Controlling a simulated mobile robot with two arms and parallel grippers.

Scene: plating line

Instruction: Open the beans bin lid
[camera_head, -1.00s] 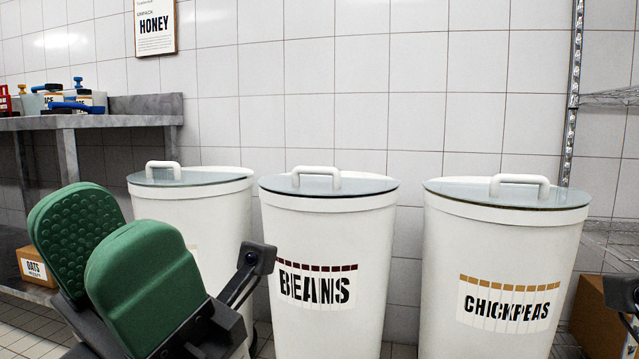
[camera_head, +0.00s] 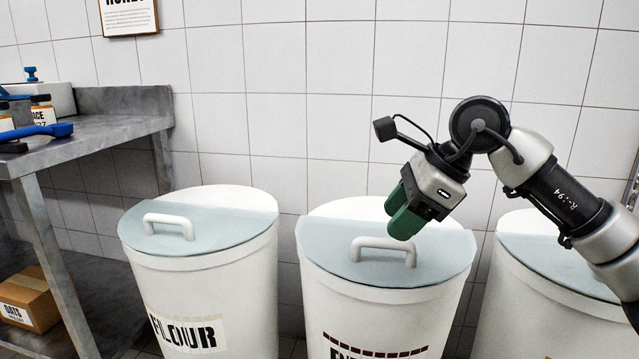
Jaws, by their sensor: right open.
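The beans bin (camera_head: 345,305) is the white round bin in the middle; its label is cut off by the bottom edge. Its pale blue-grey lid (camera_head: 335,250) lies flat and closed on top, with a white arched handle (camera_head: 385,242) towards the front. My right gripper (camera_head: 402,214) comes in from the right and hangs over the lid, just above and behind the handle in the picture. Its green fingers are open and hold nothing; they appear apart from the handle. My left gripper is out of view.
The lidded flour bin (camera_head: 220,290) stands to the left, and another lidded white bin (camera_head: 530,310) to the right, partly behind my right arm. A grey table (camera_head: 105,130) with containers stands at far left, a cardboard box (camera_head: 30,300) under it. A tiled wall is behind.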

